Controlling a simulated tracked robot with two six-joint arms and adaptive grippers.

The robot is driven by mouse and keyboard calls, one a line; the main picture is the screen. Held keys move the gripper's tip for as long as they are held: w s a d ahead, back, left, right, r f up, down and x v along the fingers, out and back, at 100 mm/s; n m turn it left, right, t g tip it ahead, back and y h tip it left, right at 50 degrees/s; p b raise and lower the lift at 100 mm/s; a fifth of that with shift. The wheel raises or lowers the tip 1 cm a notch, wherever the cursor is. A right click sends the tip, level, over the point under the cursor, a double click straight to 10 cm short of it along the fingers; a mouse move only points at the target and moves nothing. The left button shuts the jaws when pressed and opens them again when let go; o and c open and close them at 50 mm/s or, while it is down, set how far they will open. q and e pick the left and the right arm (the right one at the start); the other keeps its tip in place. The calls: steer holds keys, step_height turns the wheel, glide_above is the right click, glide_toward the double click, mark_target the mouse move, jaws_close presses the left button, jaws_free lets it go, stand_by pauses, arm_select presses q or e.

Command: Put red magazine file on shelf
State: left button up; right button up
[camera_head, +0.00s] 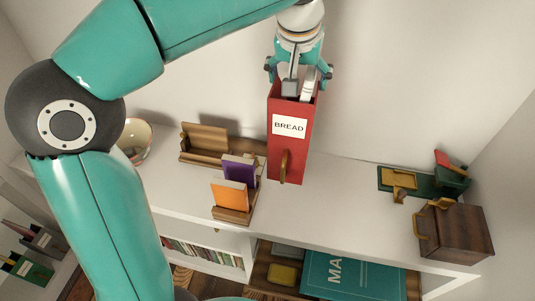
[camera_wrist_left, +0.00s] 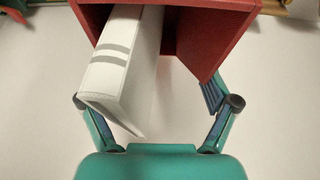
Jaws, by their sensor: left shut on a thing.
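The red magazine file (camera_head: 273,150) is upright in the head view, with a white "BREAD" label and a brass-coloured pull on its front. My left gripper (camera_head: 300,84) is shut on its upper part from above. The file's lower end appears at the white shelf top (camera_head: 340,205); I cannot tell whether it touches. In the left wrist view the red file (camera_wrist_left: 245,25) lies between my left fingers (camera_wrist_left: 158,103), with a white binder (camera_wrist_left: 118,65) with grey bands inside it. My right gripper is not in view.
Left of the file stand a wooden holder (camera_head: 205,137), a purple book (camera_head: 240,168) and an orange book (camera_head: 229,194). A white bowl (camera_head: 136,138) is further left. At right are a green tray (camera_head: 425,184) and a wooden box (camera_head: 455,232). Bare shelf lies right of the file.

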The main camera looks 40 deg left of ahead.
arm_select(q)
step_height(320, 180, down, 14)
steer(key=shift+f+b, duration=0.15)
steer(key=shift+b, duration=0.7)
steer(key=shift+f, duration=2.6)
steer(key=o, duration=1.6)
